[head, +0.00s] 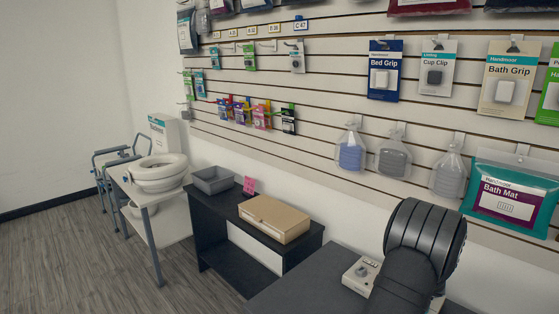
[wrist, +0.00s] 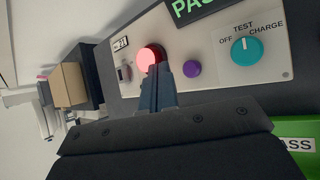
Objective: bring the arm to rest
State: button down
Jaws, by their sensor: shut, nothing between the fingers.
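My gripper (wrist: 160,72) shows in the wrist view with its fingers shut and nothing between them. The fingertips are just at the lower right edge of a glowing red button (wrist: 149,56) on a beige control panel (wrist: 215,72); I cannot tell whether they touch it. A purple button (wrist: 192,68) and a teal knob (wrist: 246,50) are to the right, the knob's mark pointing at TEST. In the head view my black arm reaches over the dark bench at the lower right, beside the panel (head: 361,275). It hides the gripper there.
A cardboard box (head: 274,218) and grey bin (head: 213,180) stand on a black table. Packages hang on the slatted wall (head: 290,170). The left floor is clear.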

jog(key=w+a+r+n+g+y, duration=0.2)
jog(key=w+a+r+n+y, duration=0.15)
jog(key=r+n, duration=0.5)
jog(key=s+d+r+n+g+h, duration=0.2)
jog(key=d+r+n+g, duration=0.15)
jog(key=n+g, duration=0.55)
notch_tip(320, 180, down, 10)
jog(key=n+t, duration=0.2)
notch_tip(320, 180, up, 10)
jog(key=shift+s, duration=0.2)
jog(key=c, duration=2.1)
grip_release()
jog(key=shift+d+f, duration=0.1)
jog(key=shift+f, duration=0.05)
